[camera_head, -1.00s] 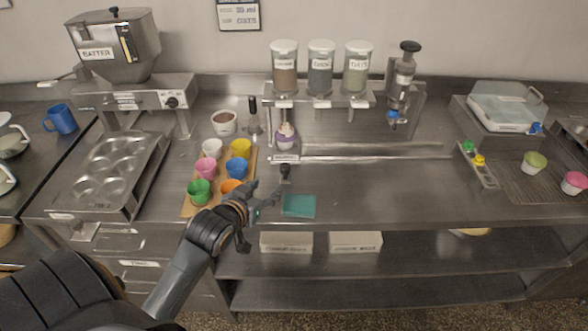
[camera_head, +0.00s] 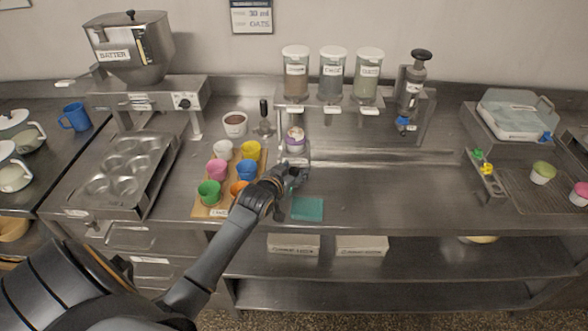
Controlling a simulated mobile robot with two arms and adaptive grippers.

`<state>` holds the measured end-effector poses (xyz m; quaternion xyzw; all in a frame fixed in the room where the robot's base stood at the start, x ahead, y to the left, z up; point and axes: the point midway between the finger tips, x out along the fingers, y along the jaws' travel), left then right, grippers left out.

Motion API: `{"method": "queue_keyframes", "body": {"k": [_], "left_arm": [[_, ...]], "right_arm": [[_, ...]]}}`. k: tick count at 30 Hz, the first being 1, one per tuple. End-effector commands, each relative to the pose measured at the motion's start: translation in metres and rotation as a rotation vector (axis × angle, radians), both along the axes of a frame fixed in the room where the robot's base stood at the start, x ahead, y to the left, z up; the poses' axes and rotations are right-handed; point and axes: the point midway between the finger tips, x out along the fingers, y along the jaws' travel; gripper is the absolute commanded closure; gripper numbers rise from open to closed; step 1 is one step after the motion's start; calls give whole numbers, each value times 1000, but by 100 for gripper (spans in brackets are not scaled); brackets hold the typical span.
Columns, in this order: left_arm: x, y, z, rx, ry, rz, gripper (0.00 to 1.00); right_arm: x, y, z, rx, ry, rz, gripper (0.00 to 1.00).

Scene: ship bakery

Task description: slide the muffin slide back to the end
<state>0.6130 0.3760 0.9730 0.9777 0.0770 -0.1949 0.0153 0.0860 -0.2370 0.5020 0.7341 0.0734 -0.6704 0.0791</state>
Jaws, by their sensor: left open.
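The muffin slide (camera_head: 296,157) stands at the left end of its metal rail (camera_head: 390,157), below the leftmost dispenser jar. A purple muffin cup (camera_head: 294,143) sits on it. My left gripper (camera_head: 293,176) is open just in front of the slide, at its dark front handle. The gripper hides the handle, so I cannot tell whether they touch. My right gripper is out of view.
A wooden board (camera_head: 203,211) with several coloured cups lies left of my gripper. The rail right of the slide is clear up to the plunger dispenser (camera_head: 410,95) and beyond.

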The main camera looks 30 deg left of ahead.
Motion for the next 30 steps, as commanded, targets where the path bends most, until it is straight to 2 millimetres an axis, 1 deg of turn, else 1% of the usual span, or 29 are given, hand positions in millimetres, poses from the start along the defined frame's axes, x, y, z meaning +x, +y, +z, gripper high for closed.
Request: {"method": "queue_keyframes", "body": {"k": [9, 10, 11, 12, 14, 15, 17, 18, 24, 26, 30], "left_arm": [[3, 0, -1, 0, -1, 0, 48], [3, 1, -1, 0, -1, 0, 50], [3, 1, -1, 0, -1, 0, 56], [3, 1, -1, 0, -1, 0, 64], [3, 1, -1, 0, 0, 0, 76], [3, 1, -1, 0, 0, 0, 85], [3, 1, -1, 0, 0, 0, 97], [3, 1, -1, 0, 0, 0, 100], [4, -2, -1, -1, 0, 0, 100], [8, -8, -1, -4, -2, 1, 100], [21, -29, -1, -5, -2, 1, 100]], "right_arm": [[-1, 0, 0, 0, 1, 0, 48], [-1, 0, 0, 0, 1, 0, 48], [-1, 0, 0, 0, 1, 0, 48], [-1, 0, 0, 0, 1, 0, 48], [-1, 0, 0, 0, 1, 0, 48], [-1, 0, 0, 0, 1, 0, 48], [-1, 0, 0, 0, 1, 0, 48], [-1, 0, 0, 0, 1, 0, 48], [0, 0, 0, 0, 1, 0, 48], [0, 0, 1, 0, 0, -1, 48], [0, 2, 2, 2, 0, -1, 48]]}}
